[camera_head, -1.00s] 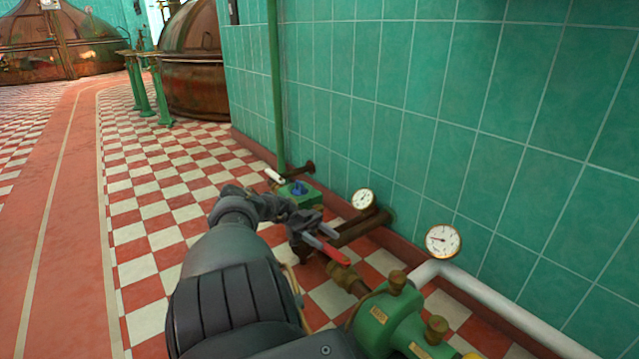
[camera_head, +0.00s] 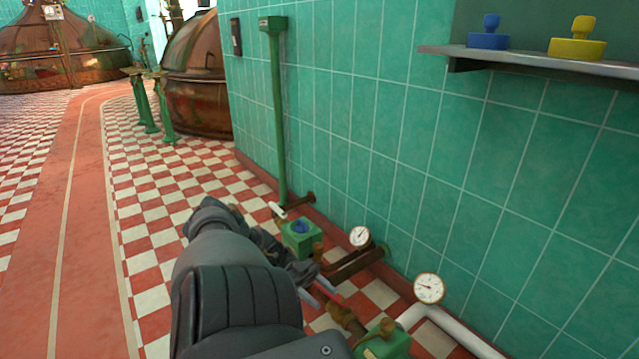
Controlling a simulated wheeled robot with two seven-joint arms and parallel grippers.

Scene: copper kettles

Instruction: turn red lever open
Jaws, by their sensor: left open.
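The red lever (camera_head: 338,297) shows only as a small red piece low in the middle of the view, beside the brown pipework near the wall. My left arm covers part of the area around it. My left gripper (camera_head: 318,292) is right at the lever, with its pale fingers open. Whether they touch the lever cannot be told. The right gripper is not in view.
A green valve box (camera_head: 301,238) with a blue knob stands beyond my gripper. Two gauges, one nearer (camera_head: 429,288) and one farther (camera_head: 360,236), stand along the tiled wall. A shelf (camera_head: 540,57) holds blue and yellow pieces. Checkered floor to the left is clear.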

